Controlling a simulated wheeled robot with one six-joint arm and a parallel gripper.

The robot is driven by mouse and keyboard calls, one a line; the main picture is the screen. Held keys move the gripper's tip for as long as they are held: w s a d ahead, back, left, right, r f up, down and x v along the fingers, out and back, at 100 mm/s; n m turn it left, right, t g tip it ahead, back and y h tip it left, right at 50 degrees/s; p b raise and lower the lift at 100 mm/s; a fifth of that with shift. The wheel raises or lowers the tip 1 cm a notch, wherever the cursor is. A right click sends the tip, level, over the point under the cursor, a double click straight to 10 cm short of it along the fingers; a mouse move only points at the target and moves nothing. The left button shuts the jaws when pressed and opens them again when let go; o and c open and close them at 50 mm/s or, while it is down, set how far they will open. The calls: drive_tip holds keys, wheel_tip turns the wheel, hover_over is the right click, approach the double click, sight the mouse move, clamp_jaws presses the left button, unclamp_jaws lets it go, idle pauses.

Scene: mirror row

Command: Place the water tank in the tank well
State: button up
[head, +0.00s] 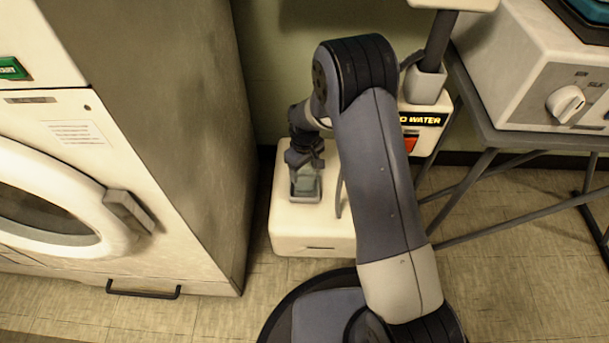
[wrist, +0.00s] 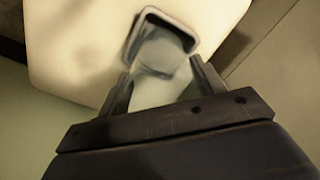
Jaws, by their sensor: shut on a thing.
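The water tank (head: 306,180) is a small, pale, translucent container. My gripper (head: 304,163) points down and is shut on it, with one finger on each side. In the wrist view the tank (wrist: 163,92) sits between the two fingers (wrist: 161,76), its far end overlapping the well. The tank well (wrist: 160,13) is a dark-rimmed, rounded rectangular opening in the white top of the base unit. In the head view the well's rim (head: 293,198) shows around the tank's lower end. I cannot tell how deep the tank sits in it.
The white base unit (head: 300,236) stands between a tall washer cabinet (head: 190,120) on the left and a metal-legged table (head: 520,137) on the right. A white machine with a knob (head: 565,104) stands on the table. A label reading "WATER" (head: 423,119) is behind my arm.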

drive_tip(key=shift+f, duration=1.2)
drive_tip(key=shift+f+b, duration=0.2)
drive_tip(key=shift+b, duration=0.15)
drive_tip(key=o, duration=1.2)
drive_tip(key=shift+r, duration=0.2)
wheel_tip(320, 180, up, 12)
drive_tip(key=p, duration=0.5)
